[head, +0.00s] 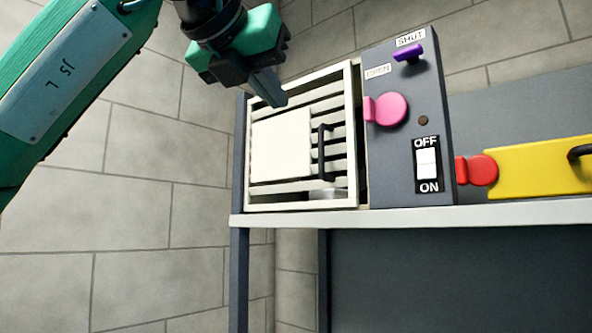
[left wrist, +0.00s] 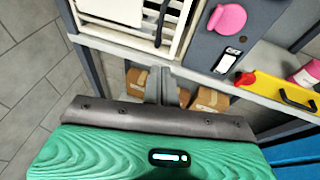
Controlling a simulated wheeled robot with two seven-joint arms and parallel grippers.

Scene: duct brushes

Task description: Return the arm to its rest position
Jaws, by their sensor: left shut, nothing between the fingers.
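My left arm (head: 65,85) is green and comes in from the upper left in the head view. My left gripper (head: 268,88) is shut and empty, in front of the upper left part of a white slatted vent (head: 352,130). In the left wrist view my shut fingers (left wrist: 160,88) point toward the shelf edge below the vent. My right gripper is in neither view.
A grey control panel (head: 400,170) carries a pink disc (head: 390,109), a purple lever (head: 408,53) and an OFF/ON switch (head: 427,163). A red knob (head: 482,170) and a yellow plate (head: 530,167) stand to its right. Cardboard boxes (left wrist: 137,82) sit on the lower shelf.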

